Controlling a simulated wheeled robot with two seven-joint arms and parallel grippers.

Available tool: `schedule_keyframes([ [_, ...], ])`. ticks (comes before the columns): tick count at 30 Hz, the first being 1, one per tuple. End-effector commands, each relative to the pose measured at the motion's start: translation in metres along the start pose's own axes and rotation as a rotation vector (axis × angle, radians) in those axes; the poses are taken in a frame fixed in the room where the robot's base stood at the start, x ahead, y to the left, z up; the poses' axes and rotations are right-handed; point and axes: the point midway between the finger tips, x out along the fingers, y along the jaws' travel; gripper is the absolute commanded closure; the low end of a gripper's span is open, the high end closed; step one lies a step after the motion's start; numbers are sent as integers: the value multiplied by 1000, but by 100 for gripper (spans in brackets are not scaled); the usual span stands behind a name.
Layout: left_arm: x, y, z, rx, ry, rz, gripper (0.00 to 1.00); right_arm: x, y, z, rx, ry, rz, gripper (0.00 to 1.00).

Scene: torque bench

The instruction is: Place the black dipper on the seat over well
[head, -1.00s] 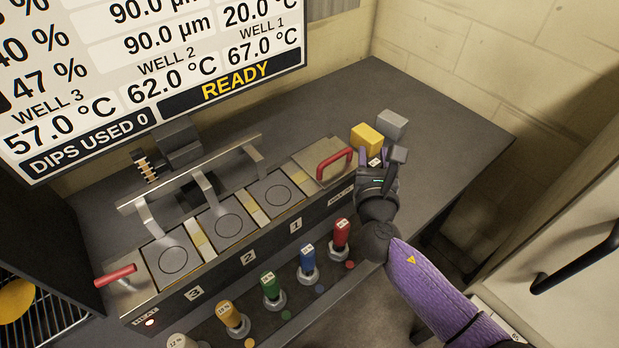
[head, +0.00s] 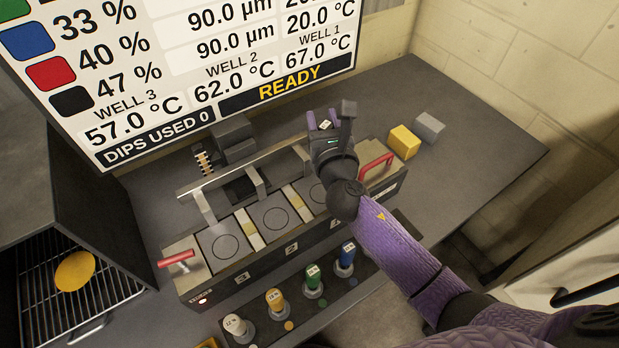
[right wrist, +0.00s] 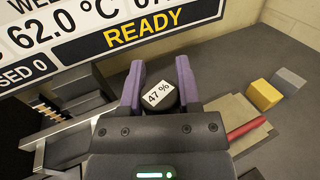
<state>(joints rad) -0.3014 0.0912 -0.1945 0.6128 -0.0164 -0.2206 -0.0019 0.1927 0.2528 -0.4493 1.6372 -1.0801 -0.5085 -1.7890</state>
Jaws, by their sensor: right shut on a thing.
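My right gripper (head: 323,119) is shut on the black dipper, whose white "47 %" label (head: 325,125) faces up between the purple fingers. The black dipper (right wrist: 160,97) also shows in the right wrist view, in the gripper (right wrist: 158,82). They are above the back of the metal bath, near well 1. Lid plates with ring marks cover well 3 (head: 224,240) and well 2 (head: 275,212); well 1 (head: 317,193) is partly hidden by my arm. The dipper's lower end is hidden, and I cannot tell its height. My left gripper is out of view.
A raised silver rail (head: 245,168) with brackets runs behind the wells. Red handles stand at the left (head: 176,258) and right (head: 376,164) ends. Yellow (head: 404,142) and grey (head: 429,128) blocks lie right. Coloured, labelled dippers (head: 275,299) stand in front. The screen (head: 215,60) reads READY.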

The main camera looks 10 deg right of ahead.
Motion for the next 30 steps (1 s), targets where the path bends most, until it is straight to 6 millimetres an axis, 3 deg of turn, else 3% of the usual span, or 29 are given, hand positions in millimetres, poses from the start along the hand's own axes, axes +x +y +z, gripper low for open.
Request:
schedule_keyframes([
  [1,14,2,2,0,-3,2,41,0,0,-18,1,4,-1,100],
  [3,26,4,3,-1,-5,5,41,0,0,-35,1,4,1,100],
  [15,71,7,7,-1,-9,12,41,0,0,-94,0,4,0,100],
  [26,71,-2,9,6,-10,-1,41,0,0,-95,1,2,1,100],
  [27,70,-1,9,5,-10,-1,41,0,0,-94,1,3,0,50],
  [30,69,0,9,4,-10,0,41,0,0,-94,1,2,0,29],
])
